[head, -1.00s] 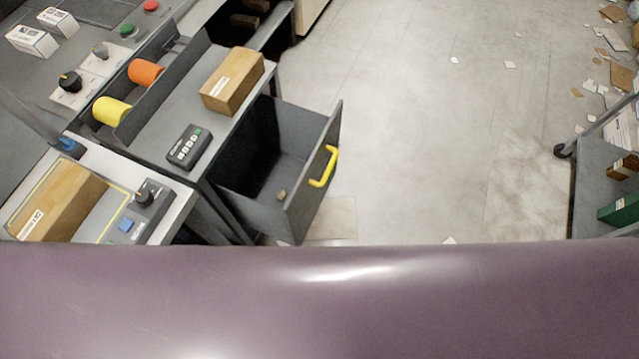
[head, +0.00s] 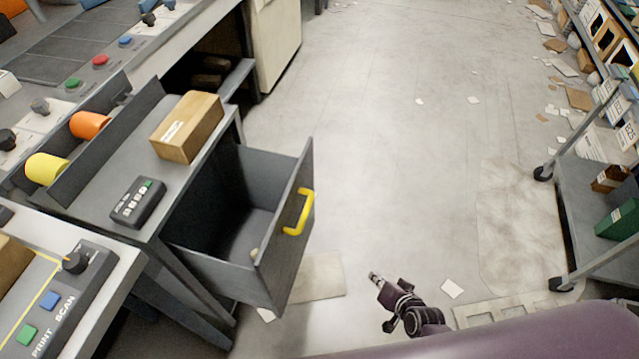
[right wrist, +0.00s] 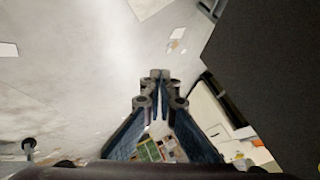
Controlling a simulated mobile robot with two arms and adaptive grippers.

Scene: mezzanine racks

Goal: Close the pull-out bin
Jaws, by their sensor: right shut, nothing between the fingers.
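The pull-out bin (head: 228,269) is a grey drawer under a grey workbench (head: 183,187), and it stands pulled out. Its front panel (head: 288,236) carries a yellow handle (head: 299,212). My right gripper (head: 374,277) is to the right of the bin and apart from the handle, over open floor. In the right wrist view its fingers (right wrist: 160,75) meet at the tips with nothing between them. A large dark surface (right wrist: 275,75) fills the right of that view; I cannot tell what it is. My left gripper is not in view.
A cardboard box (head: 187,127) and a keypad (head: 138,203) sit on the bench top. A grey cart (head: 590,205) with boxes stands at the right. Paper scraps and flat cardboard lie on the floor. The middle aisle is clear.

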